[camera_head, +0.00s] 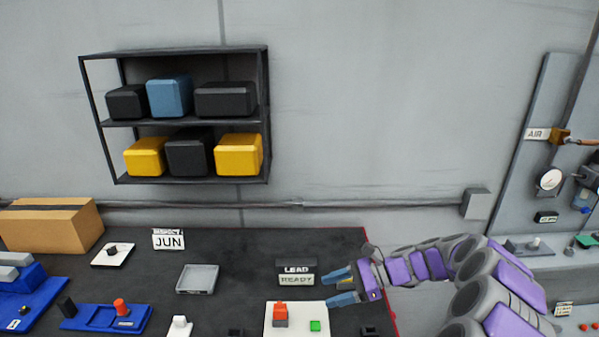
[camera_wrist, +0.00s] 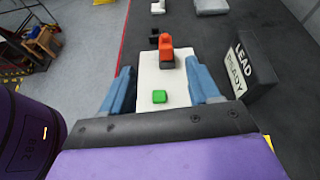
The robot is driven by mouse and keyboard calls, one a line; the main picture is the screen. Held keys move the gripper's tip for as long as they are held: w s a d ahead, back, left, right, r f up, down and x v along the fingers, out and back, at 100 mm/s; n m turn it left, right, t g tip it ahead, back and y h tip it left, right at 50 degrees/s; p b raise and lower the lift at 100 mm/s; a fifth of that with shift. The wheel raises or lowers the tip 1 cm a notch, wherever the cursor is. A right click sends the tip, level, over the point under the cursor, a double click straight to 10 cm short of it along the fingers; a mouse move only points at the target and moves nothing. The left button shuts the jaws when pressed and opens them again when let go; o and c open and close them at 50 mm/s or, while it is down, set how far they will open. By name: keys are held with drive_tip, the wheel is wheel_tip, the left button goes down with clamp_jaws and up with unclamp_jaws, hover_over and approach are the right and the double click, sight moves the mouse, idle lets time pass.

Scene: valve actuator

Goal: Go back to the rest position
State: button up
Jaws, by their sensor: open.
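My gripper (camera_head: 342,286) is above the right part of the dark table. Its blue fingers are spread apart with nothing between them; they also show in the wrist view (camera_wrist: 163,88). Beyond and below them lies a white plate (camera_wrist: 150,75) with a red-orange block-like part (camera_wrist: 167,55) and a small green button (camera_wrist: 159,97). In the head view the plate (camera_head: 297,324) is just left of and below the fingers. My purple and grey arm reaches in from the lower right.
A LEAD/READY sign block (camera_head: 296,270) stands close by the fingers. A wall panel with a gauge (camera_head: 549,180) is at right.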

drive_tip(key=s+a+r+n+g+h+b, duration=0.1)
drive_tip(key=s+a+r+n+g+h, duration=0.25)
drive_tip(key=s, duration=0.65)
drive_tip(key=s+a+r+n+h+b, duration=0.25)
drive_tip(key=s+a+n, duration=0.25)
drive_tip(key=s+n, duration=0.3)
drive_tip(key=s+d+f+n+h+b, duration=0.1)
drive_tip(key=s+d, duration=0.4)
drive_tip(key=s, duration=0.5)
drive_tip(key=s+d+f+n+t+h, duration=0.1)
drive_tip(key=s+d+f+n+h, duration=0.2)
drive_tip(key=s, duration=0.7)
drive_tip(key=d+n+h, duration=0.1)
drive_tip(key=d+h, duration=0.1)
drive_tip(key=h, duration=0.1)
drive_tip(key=shift+s+d+f+n+h+b, duration=0.2)
drive_tip(key=shift+s+d+n+h+b, duration=0.1)
drive_tip(key=shift+d+n+b, duration=0.1)
drive_tip(key=shift+a+t, duration=0.1)
drive_tip(key=shift+t, duration=0.15)
